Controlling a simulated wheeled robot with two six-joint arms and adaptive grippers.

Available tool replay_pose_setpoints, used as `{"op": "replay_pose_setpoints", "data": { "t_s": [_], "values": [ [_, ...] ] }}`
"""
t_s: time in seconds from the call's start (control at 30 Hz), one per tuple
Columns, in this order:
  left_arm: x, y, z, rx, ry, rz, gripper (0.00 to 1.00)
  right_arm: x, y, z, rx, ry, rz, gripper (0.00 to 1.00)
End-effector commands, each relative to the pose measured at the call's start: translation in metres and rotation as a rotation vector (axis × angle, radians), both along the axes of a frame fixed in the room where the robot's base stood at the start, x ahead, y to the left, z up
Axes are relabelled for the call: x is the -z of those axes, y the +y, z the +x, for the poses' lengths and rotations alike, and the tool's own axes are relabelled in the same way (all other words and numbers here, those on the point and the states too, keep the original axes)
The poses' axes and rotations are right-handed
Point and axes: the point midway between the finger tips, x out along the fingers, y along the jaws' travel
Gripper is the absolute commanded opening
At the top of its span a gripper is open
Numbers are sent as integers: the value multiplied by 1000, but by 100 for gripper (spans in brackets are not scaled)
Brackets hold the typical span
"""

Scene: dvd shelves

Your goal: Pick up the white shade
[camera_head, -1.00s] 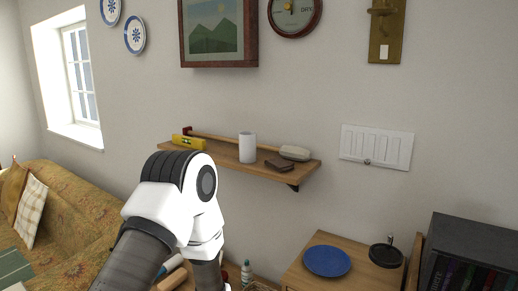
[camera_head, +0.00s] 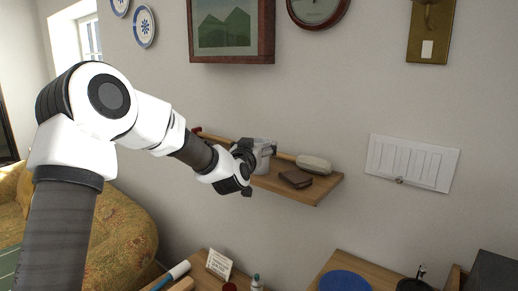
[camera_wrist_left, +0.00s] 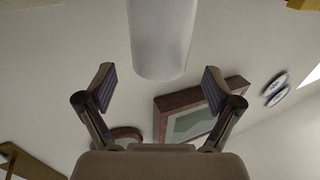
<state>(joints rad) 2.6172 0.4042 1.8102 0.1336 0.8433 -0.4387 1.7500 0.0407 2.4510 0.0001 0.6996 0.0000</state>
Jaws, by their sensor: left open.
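The white shade (camera_head: 264,153) is a plain white cylinder standing on the wooden wall shelf (camera_head: 322,190). In the head view my left gripper (camera_head: 245,165) is at the shelf and partly covers the shade. In the left wrist view the shade (camera_wrist_left: 160,38) is at the top middle. My left gripper (camera_wrist_left: 159,80) is open there, with one finger to each side of the shade's near end and visible gaps on both sides. I cannot tell how deep the shade sits between the fingers. My right gripper is not in view.
On the shelf, a pale-headed mallet (camera_head: 314,163) and a brown wallet-like item (camera_head: 295,179) lie right of the shade. A framed picture (camera_head: 231,30) hangs above. A table below holds a blue plate (camera_head: 344,281) and a bottle (camera_head: 256,282).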

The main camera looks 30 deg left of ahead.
Motion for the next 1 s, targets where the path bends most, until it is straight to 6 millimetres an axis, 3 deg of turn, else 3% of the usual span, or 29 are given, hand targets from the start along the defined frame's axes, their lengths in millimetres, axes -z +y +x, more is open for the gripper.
{"op": "replay_pose_setpoints", "data": {
  "t_s": [0.1,0.33,0.5,0.53,1.0],
  "values": [
    [-2,5,16,0,3,1,91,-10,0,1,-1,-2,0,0],
    [0,6,19,0,1,0,91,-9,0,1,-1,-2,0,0],
    [1,6,19,0,1,0,31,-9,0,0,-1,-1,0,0],
    [1,6,19,0,1,0,24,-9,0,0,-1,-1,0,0],
    [-3,6,19,1,5,-2,24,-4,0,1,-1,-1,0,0]
  ]
}}
